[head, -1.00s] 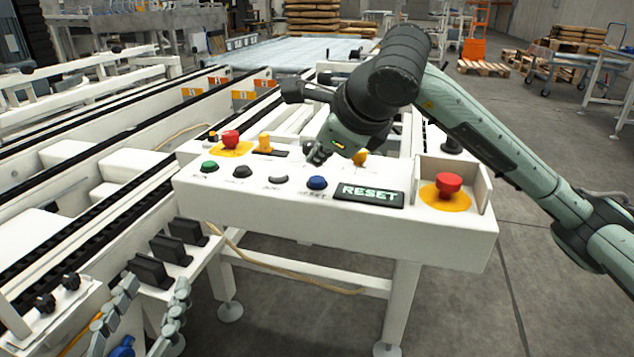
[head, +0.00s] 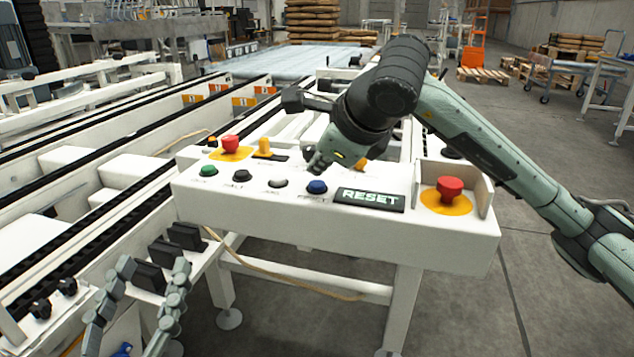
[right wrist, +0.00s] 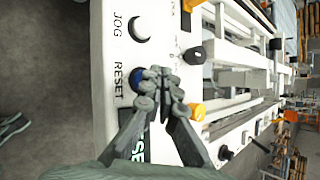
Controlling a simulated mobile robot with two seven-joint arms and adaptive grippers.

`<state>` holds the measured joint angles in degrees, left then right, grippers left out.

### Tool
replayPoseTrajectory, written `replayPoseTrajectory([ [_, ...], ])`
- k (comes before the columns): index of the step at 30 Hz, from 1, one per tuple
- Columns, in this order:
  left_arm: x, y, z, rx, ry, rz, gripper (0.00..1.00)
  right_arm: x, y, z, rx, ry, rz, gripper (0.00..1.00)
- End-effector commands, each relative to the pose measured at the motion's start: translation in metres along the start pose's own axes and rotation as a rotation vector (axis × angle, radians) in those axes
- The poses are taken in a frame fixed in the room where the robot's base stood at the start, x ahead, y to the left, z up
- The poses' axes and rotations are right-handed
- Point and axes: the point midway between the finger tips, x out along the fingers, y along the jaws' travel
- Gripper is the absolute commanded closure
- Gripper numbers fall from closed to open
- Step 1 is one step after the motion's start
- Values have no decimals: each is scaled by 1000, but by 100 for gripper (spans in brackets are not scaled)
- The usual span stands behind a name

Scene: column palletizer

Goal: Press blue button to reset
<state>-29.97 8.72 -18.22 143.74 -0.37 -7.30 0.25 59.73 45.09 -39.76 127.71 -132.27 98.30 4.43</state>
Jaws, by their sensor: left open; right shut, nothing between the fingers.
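The blue button (head: 317,187) is on the white control panel (head: 330,228), left of the RESET label (head: 368,198). My right gripper (head: 318,167) is shut and empty, its fingertips just behind and above the blue button in the head view. In the right wrist view the shut fingertips (right wrist: 163,82) cover part of the blue button (right wrist: 136,78); whether they touch it cannot be told. My left gripper (head: 152,266) is open and empty at the lower left, away from the panel buttons.
Green (head: 208,171), black (head: 241,176) and white (head: 278,181) buttons line the panel left of the blue one. A red mushroom button (head: 449,189) stands at the right, another (head: 230,144) at the back left. A yellow switch (head: 264,146) is behind.

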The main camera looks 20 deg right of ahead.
Motion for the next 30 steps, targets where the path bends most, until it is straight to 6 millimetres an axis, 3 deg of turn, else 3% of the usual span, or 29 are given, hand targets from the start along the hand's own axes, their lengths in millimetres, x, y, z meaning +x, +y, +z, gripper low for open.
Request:
replayPoseTrajectory([
  [30,-1,0,5,0,-2,1,49,2,2,-2,0,0,0,100],
])
